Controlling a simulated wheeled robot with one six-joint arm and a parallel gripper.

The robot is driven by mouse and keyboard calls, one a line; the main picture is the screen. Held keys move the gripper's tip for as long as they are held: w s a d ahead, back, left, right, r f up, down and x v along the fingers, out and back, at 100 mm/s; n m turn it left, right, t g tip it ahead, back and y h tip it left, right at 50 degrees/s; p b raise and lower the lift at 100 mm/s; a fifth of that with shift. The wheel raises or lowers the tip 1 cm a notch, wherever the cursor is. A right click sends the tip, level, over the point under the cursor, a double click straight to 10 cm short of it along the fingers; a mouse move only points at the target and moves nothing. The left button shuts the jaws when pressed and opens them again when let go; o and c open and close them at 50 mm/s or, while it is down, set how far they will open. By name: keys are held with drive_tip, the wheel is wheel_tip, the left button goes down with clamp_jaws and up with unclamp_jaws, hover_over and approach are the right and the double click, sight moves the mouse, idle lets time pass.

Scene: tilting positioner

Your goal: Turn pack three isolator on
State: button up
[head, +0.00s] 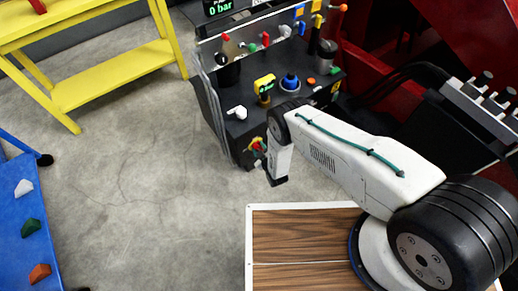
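A dark control console (215,95) stands at the top centre. On its front face, low down, is a small red and yellow rotary switch (257,146), partly behind my arm. I cannot read any label, so I cannot tell which control is the pack three isolator. The switch's setting is too small to tell. My arm reaches from the lower right toward the console, and its dark end (277,181) hangs just right of and below the switch in the picture. The fingers do not show clearly, and I see nothing held.
The console's top carries a white handle (237,112), a yellow device (264,84), a blue knob (290,82) and several coloured levers. A yellow bench (115,72) stands left, a blue panel (20,235) lower left. A grey manifold (480,100) is at right. Floor between is clear.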

clamp_jaws()
drive_tip(key=shift+m+g+y, duration=0.8)
drive_tip(key=shift+m+y, duration=0.2)
drive_tip(key=shift+m, duration=1)
drive_tip(key=shift+o, duration=1.2)
unclamp_jaws()
